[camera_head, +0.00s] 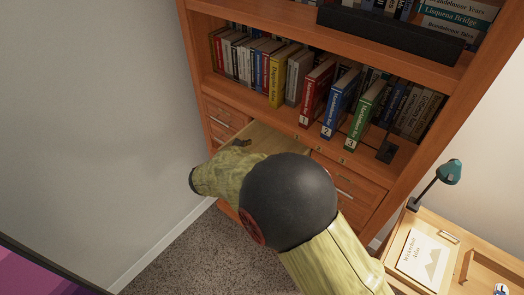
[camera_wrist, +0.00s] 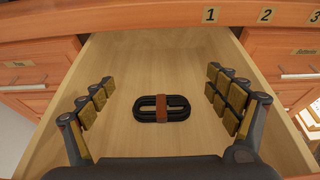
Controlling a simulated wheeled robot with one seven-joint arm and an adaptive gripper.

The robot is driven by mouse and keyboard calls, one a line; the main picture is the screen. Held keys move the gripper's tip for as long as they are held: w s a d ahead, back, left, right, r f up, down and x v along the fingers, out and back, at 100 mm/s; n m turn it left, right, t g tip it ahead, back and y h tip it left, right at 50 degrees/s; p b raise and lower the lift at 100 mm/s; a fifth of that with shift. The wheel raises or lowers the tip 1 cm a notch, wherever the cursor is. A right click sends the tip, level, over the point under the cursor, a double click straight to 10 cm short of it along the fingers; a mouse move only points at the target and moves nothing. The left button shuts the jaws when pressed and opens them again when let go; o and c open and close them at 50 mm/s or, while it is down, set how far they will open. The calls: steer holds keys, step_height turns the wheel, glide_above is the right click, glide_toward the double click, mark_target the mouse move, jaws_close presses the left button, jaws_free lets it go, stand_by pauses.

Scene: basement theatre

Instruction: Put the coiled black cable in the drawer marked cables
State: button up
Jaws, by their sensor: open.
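The coiled black cable (camera_wrist: 177,113), an oval coil with a brown band around its middle, lies flat on the floor of an open, pale wooden drawer (camera_wrist: 135,50). The open drawer also shows in the head view (camera_head: 262,137), partly covered by my arm. No label is visible on this drawer's front. My gripper (camera_wrist: 160,82) is open over the drawer, its fingers on either side of the cable and apart from it. The cable looks free of the jaws. In the head view, my arm hides most of the drawer's inside.
Closed drawers flank the open one, at left (camera_wrist: 30,75) and right (camera_wrist: 290,60), with labels too small to read. Above is a bookshelf edge (camera_wrist: 150,14) numbered 1, 2, 3. A desk with a teal lamp (camera_head: 449,172) stands at lower right. A wall is at left.

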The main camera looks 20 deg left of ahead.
steer(key=shift+r+p+v, duration=0.2)
steer(key=shift+p+v, duration=0.45)
steer(key=shift+v, duration=2.45)
steer(key=shift+r+p+v, duration=0.15)
steer(key=shift+p+v, duration=0.45)
steer(key=shift+v, duration=2.45)
steer(key=shift+w, duration=0.2)
steer(key=s+d+r+m+g, duration=0.1)
steer(key=d+r+m+g, duration=0.3)
steer(key=d, duration=0.6)
steer(key=s+d+r+m+g, duration=0.1)
steer(key=d+r+m, duration=0.1)
steer(key=d+m, duration=0.6)
steer(key=s+d+r+m+g, duration=0.1)
steer(key=d+r+m+g, duration=0.15)
steer(key=d, duration=0.85)
steer(key=s+d+r+m+y, duration=0.2)
steer(key=s+d+m, duration=0.4)
steer(key=s+m, duration=0.2)
steer(key=s+d+r+m+y, duration=0.3)
steer(key=s+d+m, duration=0.3)
steer(key=s+m, duration=0.3)
steer(key=shift+s, duration=0.15)
steer(key=shift+t, duration=0.25)
